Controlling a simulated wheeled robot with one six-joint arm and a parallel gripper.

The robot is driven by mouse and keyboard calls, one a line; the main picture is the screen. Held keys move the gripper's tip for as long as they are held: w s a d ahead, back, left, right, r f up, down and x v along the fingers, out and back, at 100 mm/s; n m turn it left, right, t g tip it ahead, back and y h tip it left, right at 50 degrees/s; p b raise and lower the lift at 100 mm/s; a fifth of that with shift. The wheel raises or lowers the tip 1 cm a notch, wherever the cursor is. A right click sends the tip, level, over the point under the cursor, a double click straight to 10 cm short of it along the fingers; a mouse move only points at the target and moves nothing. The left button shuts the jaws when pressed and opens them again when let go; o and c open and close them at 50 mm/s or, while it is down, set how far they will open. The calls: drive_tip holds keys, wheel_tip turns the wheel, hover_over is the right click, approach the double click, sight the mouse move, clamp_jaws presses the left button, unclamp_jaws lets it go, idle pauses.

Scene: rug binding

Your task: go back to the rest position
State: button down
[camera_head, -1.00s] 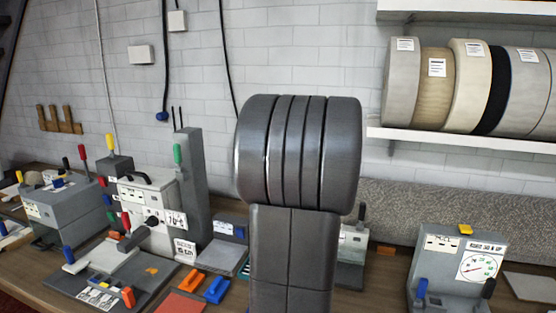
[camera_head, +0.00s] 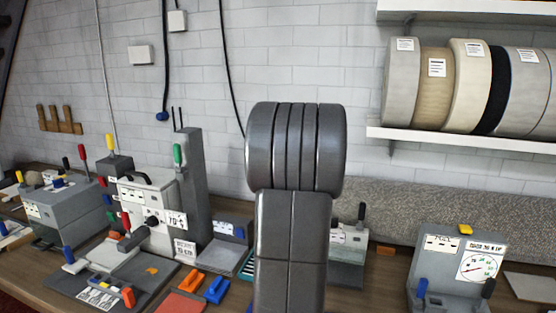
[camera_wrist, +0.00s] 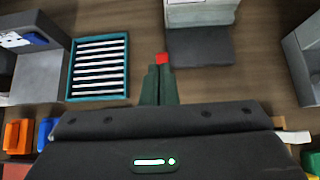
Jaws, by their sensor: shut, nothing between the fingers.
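My gripper (camera_wrist: 160,86) shows in the wrist view, its two dark green fingers together and nothing held between them. It is above the brown workbench (camera_wrist: 215,82). A small red piece (camera_wrist: 162,58) shows just beyond the fingertips; I cannot tell whether it touches them. In the head view my own grey arm stands upright in the middle and hides part of the bench; the gripper itself is not seen there.
A teal tray with pale slats (camera_wrist: 98,68) lies left of the fingers. A grey machine (camera_wrist: 200,42) stands beyond them. In the head view, machines with coloured levers (camera_head: 150,215) stand left, a gauge box (camera_head: 455,268) right, and a shelf of rolls (camera_head: 470,136) upper right.

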drive_tip(key=shift+w+d+f, duration=0.15)
drive_tip(key=shift+w+f, duration=0.35)
drive_tip(key=shift+f, duration=0.35)
drive_tip(key=shift+w+d+f, duration=0.15)
drive_tip(key=shift+w+f, duration=0.3)
drive_tip(key=shift+f, duration=0.4)
